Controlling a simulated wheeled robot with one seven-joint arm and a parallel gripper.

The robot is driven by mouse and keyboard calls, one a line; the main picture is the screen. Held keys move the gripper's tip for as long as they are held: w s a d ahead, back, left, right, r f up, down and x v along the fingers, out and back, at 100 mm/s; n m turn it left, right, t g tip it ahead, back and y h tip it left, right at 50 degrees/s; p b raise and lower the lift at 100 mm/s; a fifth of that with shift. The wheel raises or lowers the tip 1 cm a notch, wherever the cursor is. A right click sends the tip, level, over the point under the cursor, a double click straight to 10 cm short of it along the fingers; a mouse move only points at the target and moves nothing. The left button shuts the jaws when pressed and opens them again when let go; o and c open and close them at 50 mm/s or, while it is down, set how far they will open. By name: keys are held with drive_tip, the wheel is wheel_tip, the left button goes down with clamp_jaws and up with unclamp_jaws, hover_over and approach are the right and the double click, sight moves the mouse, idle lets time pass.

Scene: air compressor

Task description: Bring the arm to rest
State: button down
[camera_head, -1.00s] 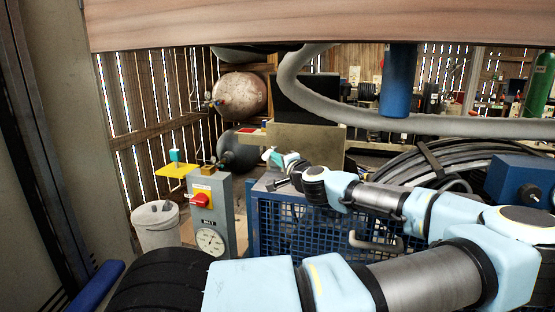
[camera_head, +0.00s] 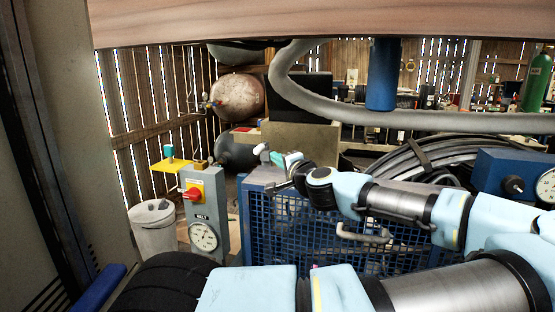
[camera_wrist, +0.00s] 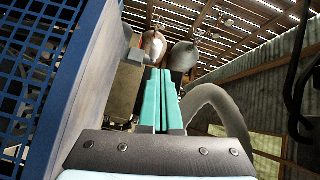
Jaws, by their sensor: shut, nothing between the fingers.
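My arm (camera_head: 400,201) reaches in from the right edge of the head view, bent, with its forearm pointing left over the blue mesh cage (camera_head: 300,235). My gripper (camera_head: 278,157) is at the end, above the cage's top left part. It is small there and partly hidden by the wrist. In the wrist view my gripper (camera_wrist: 160,72) shows its two teal fingers side by side, pressed together, with nothing held. The cage's blue mesh (camera_wrist: 38,60) stands to the left of the fingers in that view, apart from them.
A grey control box (camera_head: 205,215) with a red switch (camera_head: 193,194) and gauge stands left of the cage. A white bucket (camera_head: 153,232) is beside it. A thick grey hose (camera_head: 440,121) and a wooden board (camera_head: 320,20) cross above. Coiled black hoses (camera_head: 420,160) lie behind the arm.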

drive_tip(key=s+a+f+n+g+y, duration=0.2)
drive_tip(key=s+a+f+n+g, duration=0.3)
drive_tip(key=a+f, duration=0.55)
drive_tip(key=s+f+n+g+h, duration=0.3)
drive_tip(key=s+f+g+h, duration=0.1)
drive_tip(key=s+f+g, duration=0.65)
drive_tip(key=s+d+r+h, duration=0.2)
drive_tip(key=r+h, duration=0.1)
drive_tip(key=r, duration=0.2)
drive_tip(key=s+d+r+n+t+h, duration=0.1)
drive_tip(key=s+d+r+h, duration=0.1)
drive_tip(key=r, duration=0.4)
drive_tip(key=shift+s+d+r+h, duration=0.25)
drive_tip(key=shift+s+d+h, duration=0.2)
drive_tip(key=shift+d, duration=0.3)
drive_tip(key=shift+t, duration=0.25)
